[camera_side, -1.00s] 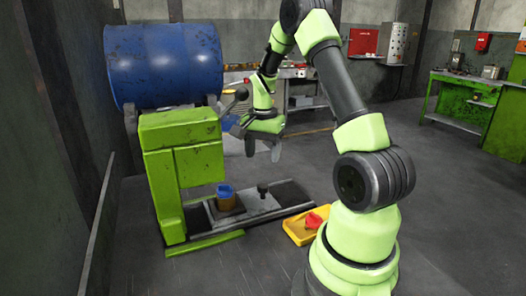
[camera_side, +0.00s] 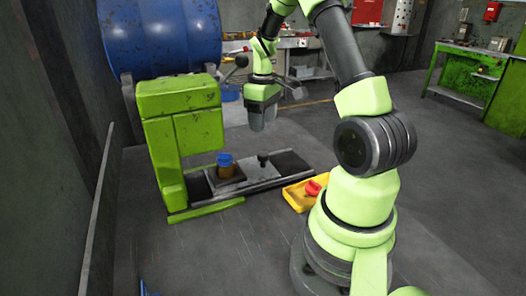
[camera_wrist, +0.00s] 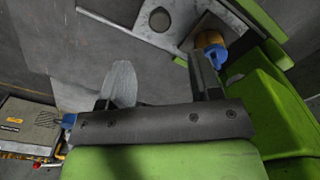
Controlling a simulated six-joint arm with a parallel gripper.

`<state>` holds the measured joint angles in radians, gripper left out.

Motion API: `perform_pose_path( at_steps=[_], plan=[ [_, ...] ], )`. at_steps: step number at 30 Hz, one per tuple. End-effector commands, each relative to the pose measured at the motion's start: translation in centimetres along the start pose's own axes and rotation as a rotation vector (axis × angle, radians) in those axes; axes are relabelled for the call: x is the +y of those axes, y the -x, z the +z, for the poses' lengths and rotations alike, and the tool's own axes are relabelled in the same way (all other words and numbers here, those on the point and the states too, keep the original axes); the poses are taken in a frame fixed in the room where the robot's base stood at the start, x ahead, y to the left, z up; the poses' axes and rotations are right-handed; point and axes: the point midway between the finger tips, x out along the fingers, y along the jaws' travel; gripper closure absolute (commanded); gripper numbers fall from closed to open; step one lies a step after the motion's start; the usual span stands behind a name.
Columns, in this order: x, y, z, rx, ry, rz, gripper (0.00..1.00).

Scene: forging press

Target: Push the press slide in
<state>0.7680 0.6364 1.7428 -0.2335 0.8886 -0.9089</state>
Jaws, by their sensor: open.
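The press slide (camera_side: 246,178) is a flat grey plate on a dark rail, extending right from the green press (camera_side: 178,105). A black knob (camera_side: 263,160) stands upright on it.
A blue drum (camera_side: 160,38) is behind the press. A green workbench (camera_side: 465,75) stands far right.

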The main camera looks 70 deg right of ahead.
Motion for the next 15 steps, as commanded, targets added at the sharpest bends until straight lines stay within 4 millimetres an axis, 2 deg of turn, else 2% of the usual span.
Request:
perform_pose_path(
  at_steps=[4,7,15],
  plan=[
    [0.0,-0.3,0.0,-0.001,0.091,0.0,0.42],
    [0.0,-1.4,0.0,-0.004,0.098,-0.002,0.42],
    [0.0,-6.4,0.1,-0.005,0.094,-0.003,0.42]
  ],
)
